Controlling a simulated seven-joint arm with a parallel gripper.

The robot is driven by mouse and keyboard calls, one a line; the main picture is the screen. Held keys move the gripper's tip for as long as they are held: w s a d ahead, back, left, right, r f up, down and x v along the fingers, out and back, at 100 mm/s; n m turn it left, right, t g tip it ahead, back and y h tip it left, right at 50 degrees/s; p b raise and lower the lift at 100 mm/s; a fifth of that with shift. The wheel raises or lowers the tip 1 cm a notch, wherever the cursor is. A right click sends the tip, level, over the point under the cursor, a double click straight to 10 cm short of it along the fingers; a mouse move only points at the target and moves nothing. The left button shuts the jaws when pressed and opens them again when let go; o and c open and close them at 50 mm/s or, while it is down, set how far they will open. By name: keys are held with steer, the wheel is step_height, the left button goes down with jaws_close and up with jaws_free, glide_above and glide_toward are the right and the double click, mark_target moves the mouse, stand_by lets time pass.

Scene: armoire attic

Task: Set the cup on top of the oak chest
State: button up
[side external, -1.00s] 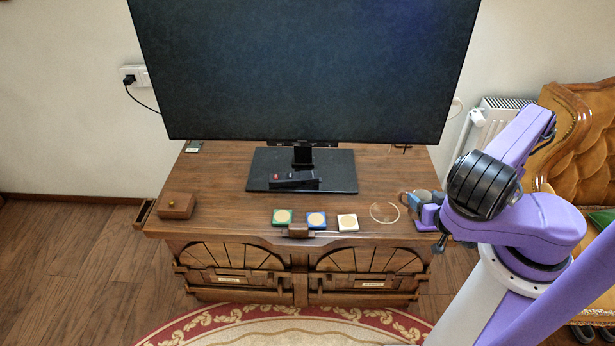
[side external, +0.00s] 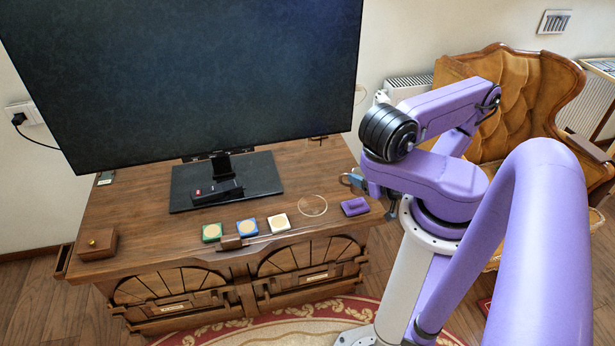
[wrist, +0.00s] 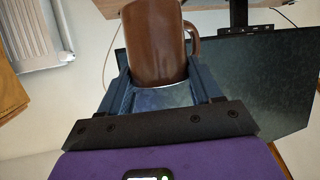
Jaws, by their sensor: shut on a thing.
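The brown cup (wrist: 154,42) with a handle on its right is between the blue fingers of my gripper (wrist: 163,92) in the wrist view, and they are shut on it. In the side view my gripper (side external: 357,181) is near the right end of the oak chest (side external: 130,220). There the cup is mostly hidden by my arm, and I cannot tell its height above the chest.
A large screen (side external: 190,75) stands on the chest, a black remote (side external: 217,192) on its base. Green (side external: 212,232), blue (side external: 247,227) and white (side external: 279,223) coasters, a clear disc (side external: 312,205) and a purple block (side external: 355,206) line the front.

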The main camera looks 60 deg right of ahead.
steer(key=shift+w+d+f, duration=1.55)
steer(key=shift+w+f, duration=0.15)
steer(key=shift+f, duration=0.45)
steer(key=shift+w+d+f, duration=1.6)
steer(key=shift+w+f, duration=0.05)
steer(key=shift+f, duration=0.45)
steer(key=shift+w+d+f, duration=1.55)
steer(key=shift+w+f, duration=0.15)
steer(key=shift+f, duration=0.45)
steer(key=shift+f, duration=0.15)
steer(key=o, duration=1.2)
